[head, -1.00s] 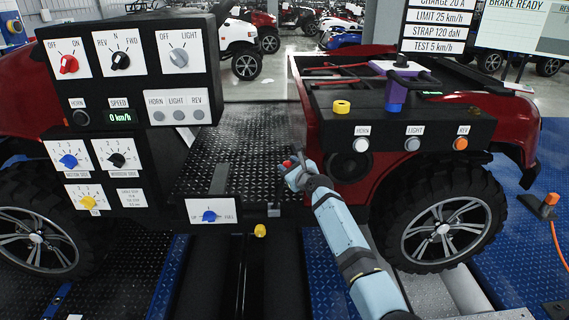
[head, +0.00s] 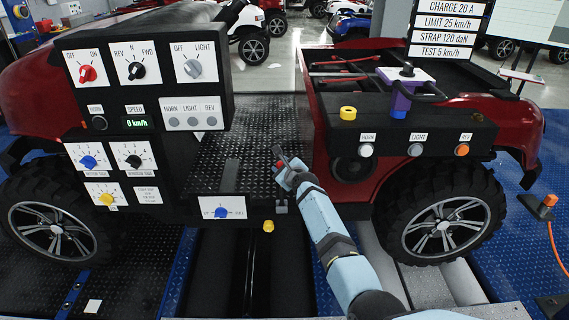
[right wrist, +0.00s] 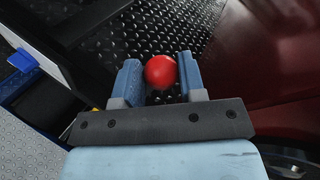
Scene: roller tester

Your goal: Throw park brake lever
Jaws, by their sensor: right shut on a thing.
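The park brake lever shows as a red ball knob (head: 279,164) above the black tread-plate floor of the vehicle, between the control panel and the red rear body. My right gripper (head: 281,166) is at the knob, its arm reaching in from the lower right. In the right wrist view the red knob (right wrist: 160,71) sits between the two blue fingers of my right gripper (right wrist: 160,77), which is shut on it. The lever's shaft is mostly hidden, so its angle is hard to tell. My left gripper is not in view.
A black control panel (head: 150,95) with rotary switches stands left of the lever. A small panel with a blue knob (head: 221,212) is below it. A rear box (head: 440,120) with buttons and a purple holder (head: 402,96) is to the right. The tread floor (head: 250,130) beyond is clear.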

